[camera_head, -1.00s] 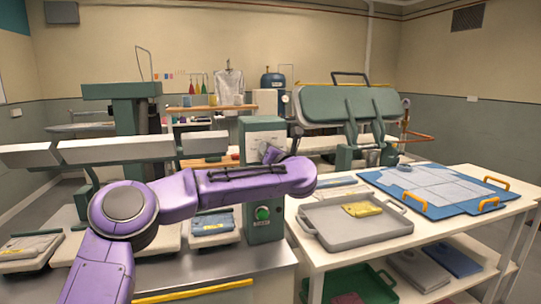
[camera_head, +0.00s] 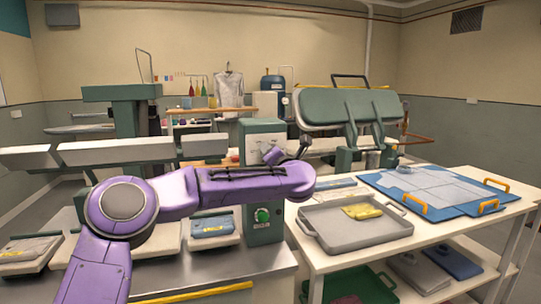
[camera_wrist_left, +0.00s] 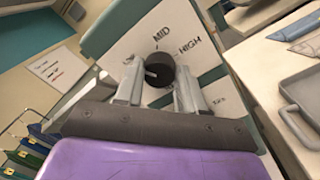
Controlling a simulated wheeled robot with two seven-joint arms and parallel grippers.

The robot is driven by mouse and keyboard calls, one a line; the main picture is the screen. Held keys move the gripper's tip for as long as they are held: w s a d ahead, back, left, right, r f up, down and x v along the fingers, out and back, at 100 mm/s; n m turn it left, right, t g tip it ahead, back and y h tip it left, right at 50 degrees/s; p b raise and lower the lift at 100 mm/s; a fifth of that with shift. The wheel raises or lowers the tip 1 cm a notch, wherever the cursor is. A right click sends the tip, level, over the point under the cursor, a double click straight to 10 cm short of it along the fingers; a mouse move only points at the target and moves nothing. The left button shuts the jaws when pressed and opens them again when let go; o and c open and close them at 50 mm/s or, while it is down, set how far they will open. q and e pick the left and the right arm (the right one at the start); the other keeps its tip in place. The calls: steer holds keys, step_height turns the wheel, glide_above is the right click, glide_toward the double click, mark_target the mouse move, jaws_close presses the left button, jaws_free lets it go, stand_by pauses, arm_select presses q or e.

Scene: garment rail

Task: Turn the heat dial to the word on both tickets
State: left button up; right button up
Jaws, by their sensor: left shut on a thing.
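The black heat dial (camera_wrist_left: 161,71) sits on a white plate (camera_wrist_left: 119,51) with the words MID and HIGH legible; other lettering is hidden or too small. A light mark shows on the dial's left side in the left wrist view, but I cannot tell which word it points to. My left gripper (camera_wrist_left: 158,84) is shut on the dial, one finger each side. In the head view the left gripper (camera_head: 274,155) is at the upper front of the green control box (camera_head: 262,188). I cannot identify both tickets or read their words. My right gripper is out of view.
A green button (camera_head: 262,215) is low on the box. At right, a white table holds a grey tray (camera_head: 350,237) with a yellow folded item (camera_head: 362,211) and a blue board (camera_head: 428,212). A folded blue garment (camera_head: 212,226) lies left of the box. A press (camera_head: 350,106) stands behind.

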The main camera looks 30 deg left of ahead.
arm_select(q)
steer(key=o, duration=1)
steer(key=shift+o, duration=0.2)
steer(key=b+v, duration=0.3)
steer(key=v, duration=0.7)
steer(key=shift+d+b, duration=0.3)
steer(key=shift+b, duration=0.1)
